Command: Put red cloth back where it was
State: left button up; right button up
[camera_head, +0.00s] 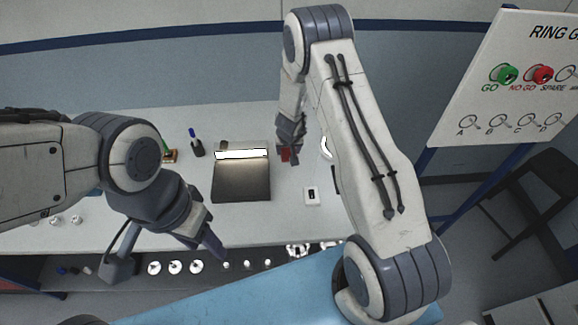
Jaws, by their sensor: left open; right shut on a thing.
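My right gripper (289,150) is over the white table, just right of a dark plate, with its fingers pointing down. It is shut on the red cloth (285,155), a small red patch at its fingertips. The gripper hides much of the cloth, and I cannot tell whether the cloth touches the table. My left gripper (215,250) is open near the table's front edge, lower left, and holds nothing that I can see.
The dark plate (240,186) with a bright strip lies mid-table. A small white block (311,196) lies to its right, a blue-topped marker holder (196,146) to its left. A shelf below holds several white round parts. A sign board (505,95) stands at right.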

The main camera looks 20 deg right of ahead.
jog(key=b, duration=0.3)
send_over(288, 170)
jog(key=s, duration=0.2)
jog(key=f, duration=0.5)
jog(key=shift+w+a+f, duration=0.15)
jog(key=shift+w+f, duration=0.1)
jog(key=shift+f, duration=2.05)
jog(key=shift+f+b, duration=0.15)
jog(key=shift+b, duration=0.2)
jog(key=o, duration=1.3)
